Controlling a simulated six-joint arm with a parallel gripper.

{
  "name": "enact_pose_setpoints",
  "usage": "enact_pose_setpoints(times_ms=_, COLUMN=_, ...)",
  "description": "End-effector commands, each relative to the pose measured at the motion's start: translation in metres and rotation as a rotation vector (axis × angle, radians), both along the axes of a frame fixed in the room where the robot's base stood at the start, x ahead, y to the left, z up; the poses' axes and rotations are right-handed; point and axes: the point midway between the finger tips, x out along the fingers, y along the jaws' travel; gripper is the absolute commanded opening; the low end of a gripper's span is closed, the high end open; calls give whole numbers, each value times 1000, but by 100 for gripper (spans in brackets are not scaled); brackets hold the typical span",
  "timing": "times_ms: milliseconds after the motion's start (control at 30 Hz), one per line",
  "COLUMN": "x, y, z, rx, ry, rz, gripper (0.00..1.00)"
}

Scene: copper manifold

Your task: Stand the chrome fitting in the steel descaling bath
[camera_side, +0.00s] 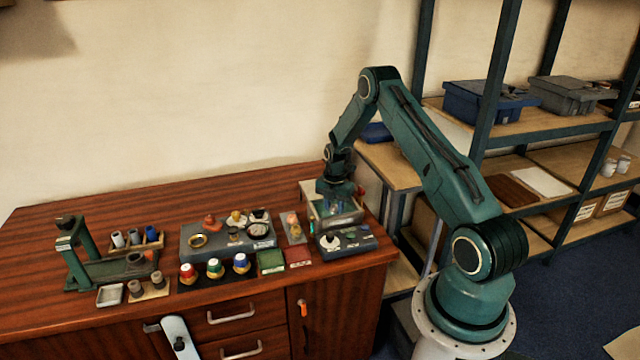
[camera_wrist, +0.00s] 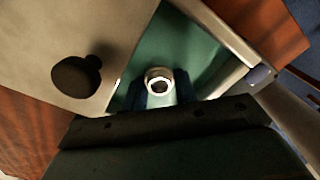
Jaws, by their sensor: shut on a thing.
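The steel bath (camera_side: 316,222) stands at the right end of the bench, with its teal inside (camera_wrist: 205,55) showing in the wrist view. My gripper (camera_side: 337,200) points down over the bath. In the wrist view its dark blue fingers (camera_wrist: 158,94) are shut on the chrome fitting (camera_wrist: 159,80), whose bright round open end faces the camera. The fitting looks upright, inside the outline of the bath. I cannot tell whether its lower end touches the bath floor. In the side view the fingers and bath wall mostly hide it.
A pale lid with a black knob (camera_wrist: 76,77) lies left of the opening in the wrist view. A dark control box (camera_side: 345,242) stands in front of the bath. A grey fixture block (camera_side: 228,240), coloured-capped bottles (camera_side: 214,268) and a green stand (camera_side: 78,255) occupy the bench leftward.

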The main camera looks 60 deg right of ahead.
Motion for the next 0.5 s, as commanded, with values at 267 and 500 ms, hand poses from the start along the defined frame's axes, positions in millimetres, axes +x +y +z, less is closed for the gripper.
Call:
enact_pose_setpoints(times_ms=267, x=0, y=0, z=-8, rx=0, ry=0, rz=0, gripper=4)
enact_pose_setpoints(times_ms=500, x=0, y=0, z=-10, rx=0, ry=0, rz=0, gripper=4)
